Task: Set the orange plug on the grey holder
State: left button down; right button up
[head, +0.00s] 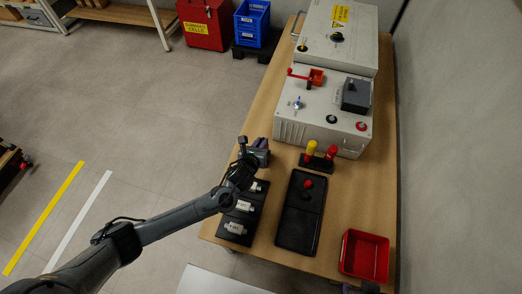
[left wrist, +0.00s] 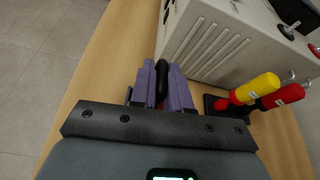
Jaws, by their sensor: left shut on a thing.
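My left gripper (head: 261,144) is over the table's left edge, near the front of the grey cabinet. In the left wrist view its purple fingers (left wrist: 163,88) are shut on a black rod-like part (left wrist: 161,75). A small reddish edge shows beside the left finger; I cannot tell whether it belongs to the orange plug. No clearly orange plug shows elsewhere. I cannot surely pick out the grey holder; a dark grey box (head: 356,95) sits on the cabinet face.
The grey cabinet (head: 316,133) has a red lever and knobs. Yellow and red handles (head: 311,148) stand in a black stand. A black rack (head: 239,238) with white-labelled pieces, a black tray (head: 290,236) and a red bin (head: 347,263) lie nearer on the wooden table (head: 341,198).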

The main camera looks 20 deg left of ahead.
pick_arm(q)
jog(key=shift+f+b, duration=0.9)
jog(key=shift+f, duration=1.1)
jog(key=c, duration=1.1)
grip_release()
jog(key=shift+f, duration=0.1)
